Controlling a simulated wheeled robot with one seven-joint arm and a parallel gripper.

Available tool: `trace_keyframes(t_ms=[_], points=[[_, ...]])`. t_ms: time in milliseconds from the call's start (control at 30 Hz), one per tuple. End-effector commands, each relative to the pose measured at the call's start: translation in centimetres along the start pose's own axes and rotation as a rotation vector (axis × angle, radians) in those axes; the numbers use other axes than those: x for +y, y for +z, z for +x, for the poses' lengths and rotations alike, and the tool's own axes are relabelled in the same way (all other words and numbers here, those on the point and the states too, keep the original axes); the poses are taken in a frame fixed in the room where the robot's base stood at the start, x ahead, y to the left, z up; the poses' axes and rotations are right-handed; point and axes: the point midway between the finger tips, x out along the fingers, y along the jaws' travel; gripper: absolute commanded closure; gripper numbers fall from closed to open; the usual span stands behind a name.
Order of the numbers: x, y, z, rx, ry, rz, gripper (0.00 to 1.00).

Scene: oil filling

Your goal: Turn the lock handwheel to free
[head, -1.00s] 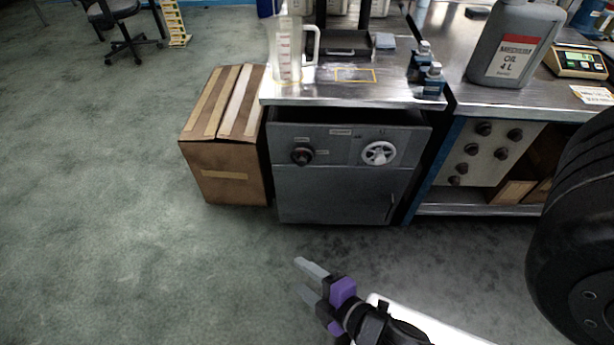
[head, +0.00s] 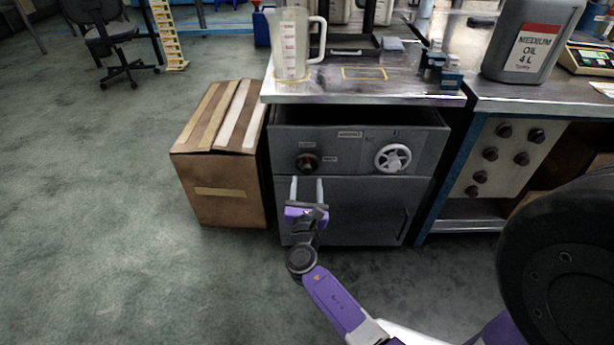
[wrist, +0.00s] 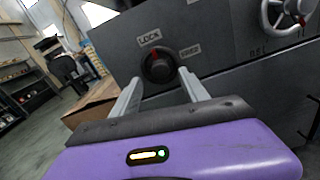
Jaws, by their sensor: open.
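A small black round handwheel (head: 308,162) sits on the grey cabinet's upper panel. In the wrist view the black handwheel (wrist: 158,67) has a red mark at its top, towards a label reading LOCK (wrist: 149,38). A second label (wrist: 190,51), too small to read surely, is to its right. My gripper (head: 307,183) is open and empty, just below and in front of the black handwheel. In the wrist view my gripper (wrist: 160,83) has its two fingers pointing at the handwheel, one towards each side, apparently short of it.
A white spoked handwheel (head: 393,158) is on the same panel to the right. The grey cabinet (head: 345,215) has a lower door with a handle. A cardboard box (head: 220,165) stands close on the left. A metal worktop (head: 330,92) overhangs the panel, carrying a measuring jug (head: 291,45).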

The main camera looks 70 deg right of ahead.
Motion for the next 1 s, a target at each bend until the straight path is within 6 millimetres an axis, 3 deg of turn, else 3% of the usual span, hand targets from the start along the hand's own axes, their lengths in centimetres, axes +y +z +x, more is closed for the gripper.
trace_keyframes(t_ms=[300, 700, 1000], points=[[0.0, -0.1, 4.5, 0.001, 0.000, 0.004, 0.48], [0.0, -0.1, 5.3, 0.002, 0.002, 0.004, 0.48], [0.0, -0.1, 5.3, 0.002, 0.002, 0.005, 1.00]])
